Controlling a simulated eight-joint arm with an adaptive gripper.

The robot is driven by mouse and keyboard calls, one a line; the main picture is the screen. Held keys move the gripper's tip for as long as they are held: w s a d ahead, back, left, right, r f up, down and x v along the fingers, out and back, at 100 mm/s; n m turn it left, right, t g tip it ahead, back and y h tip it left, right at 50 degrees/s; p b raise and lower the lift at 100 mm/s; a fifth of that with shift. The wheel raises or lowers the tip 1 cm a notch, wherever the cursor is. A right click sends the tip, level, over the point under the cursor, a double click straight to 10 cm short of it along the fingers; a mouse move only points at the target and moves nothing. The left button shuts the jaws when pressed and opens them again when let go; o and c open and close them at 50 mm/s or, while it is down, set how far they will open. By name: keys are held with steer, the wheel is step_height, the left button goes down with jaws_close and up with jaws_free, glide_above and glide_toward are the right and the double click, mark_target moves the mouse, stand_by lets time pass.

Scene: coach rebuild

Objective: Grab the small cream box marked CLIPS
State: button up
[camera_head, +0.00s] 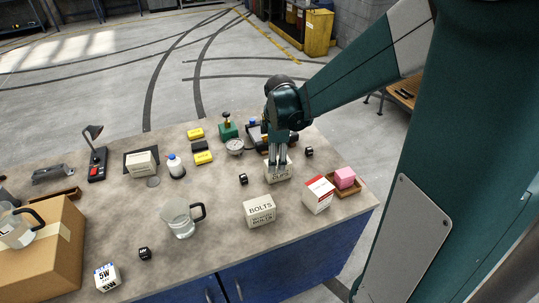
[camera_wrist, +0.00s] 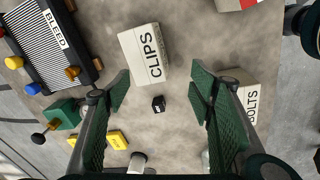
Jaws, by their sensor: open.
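The small cream CLIPS box (camera_wrist: 147,54) lies on the bench, its black lettering facing up in the wrist view. In the head view the box (camera_head: 279,176) is under my gripper and partly hidden by it. My gripper (camera_head: 277,160) points down with its fingers apart. In the wrist view the open fingers (camera_wrist: 159,92) hold nothing. The box is mostly beyond the fingertips there, its near end close to the left finger. I cannot tell whether they touch.
A cream BOLTS box (camera_head: 259,211) stands nearer the front, with a red-and-white box (camera_head: 318,194) to its right. A small black cube (camera_wrist: 158,103) shows between the fingers. A ribbed BLEED unit (camera_wrist: 52,42) is left of the CLIPS box. A glass jug (camera_head: 180,218) stands front left.

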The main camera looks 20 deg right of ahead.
steer(key=shift+w+d+f+n+g+p, duration=0.15)
steer(key=shift+w+d+f+n+p, duration=0.2)
steer(key=shift+w+n+p, duration=0.15)
steer(key=shift+w+d+f+n+g+p, duration=0.15)
steer(key=shift+w+d+f+n+p, duration=0.15)
steer(key=shift+w+f+n+p, duration=0.15)
steer(key=shift+w+d+f+n+g+p, duration=0.15)
steer(key=shift+w+d+f+n+p, duration=0.2)
steer(key=shift+f, duration=0.15)
steer(key=shift+w+d+f+n+g+p, duration=0.15)
steer(key=shift+w+d+f+n+p, duration=0.05)
steer(key=shift+w+f+n+p, duration=0.2)
steer(key=shift+s+f, duration=0.1)
steer(key=shift+f, duration=0.15)
steer(key=shift+f, duration=1.15)
steer(key=shift+f, duration=0.1)
steer(key=shift+s+d+f, duration=0.1)
steer(key=shift+f, duration=2.4)
steer(key=shift+c, duration=0.7)
steer(key=c, duration=1)
